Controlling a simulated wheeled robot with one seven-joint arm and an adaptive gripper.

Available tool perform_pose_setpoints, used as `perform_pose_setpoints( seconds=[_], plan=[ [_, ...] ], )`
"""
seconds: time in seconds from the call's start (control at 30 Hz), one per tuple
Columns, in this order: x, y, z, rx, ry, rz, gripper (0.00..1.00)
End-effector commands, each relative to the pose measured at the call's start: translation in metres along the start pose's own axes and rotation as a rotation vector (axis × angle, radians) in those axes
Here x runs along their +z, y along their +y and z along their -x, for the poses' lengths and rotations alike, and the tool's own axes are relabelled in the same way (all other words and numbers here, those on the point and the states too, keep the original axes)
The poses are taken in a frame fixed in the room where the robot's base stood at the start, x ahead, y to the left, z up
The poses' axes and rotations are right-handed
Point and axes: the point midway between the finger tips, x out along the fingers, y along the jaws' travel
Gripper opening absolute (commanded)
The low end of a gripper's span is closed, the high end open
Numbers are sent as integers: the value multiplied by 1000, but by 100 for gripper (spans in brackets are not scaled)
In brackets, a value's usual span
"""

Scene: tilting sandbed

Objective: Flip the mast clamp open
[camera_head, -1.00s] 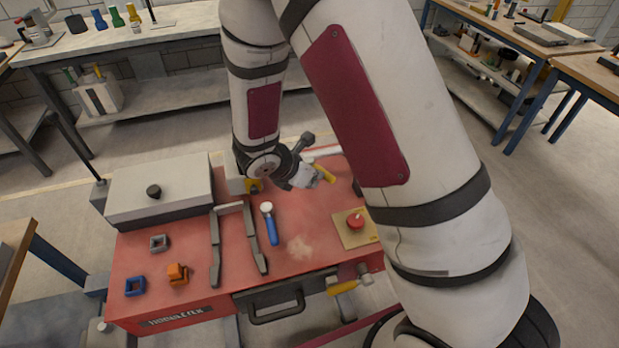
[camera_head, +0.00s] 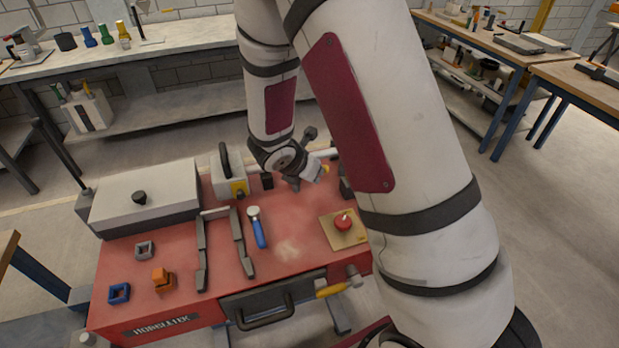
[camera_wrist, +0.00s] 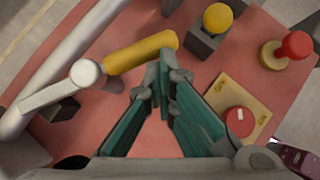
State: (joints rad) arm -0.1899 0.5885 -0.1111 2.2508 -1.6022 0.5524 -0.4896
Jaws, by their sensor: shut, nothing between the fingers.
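In the wrist view, what looks like the mast clamp is a lever with a yellow handle (camera_wrist: 142,53) on a white arm and round pivot. It lies across a long white tube (camera_wrist: 65,62) above the red top. My gripper (camera_wrist: 163,82) is shut and empty, its fingertips just below the handle's right end. I cannot tell whether they touch it. In the head view, my gripper (camera_head: 316,173) is at the back of the red bench, and it hides most of the lever.
A yellow knob (camera_wrist: 217,18) on a dark block and a red knob (camera_wrist: 296,44) stand near the lever. A blue-handled tool (camera_head: 258,232), a grey box (camera_head: 150,195) and small blocks lie to the left.

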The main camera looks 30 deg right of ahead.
Motion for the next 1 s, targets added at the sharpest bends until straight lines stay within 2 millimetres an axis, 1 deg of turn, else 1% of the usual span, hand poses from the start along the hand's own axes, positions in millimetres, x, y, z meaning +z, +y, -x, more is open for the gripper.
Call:
perform_pose_setpoints(
  seconds=[0.3, 1.0],
  plan=[
    [7, -1, -5, -1, -1, -2, 0],
    [12, 0, -9, 0, -1, -2, 0]
  ],
)
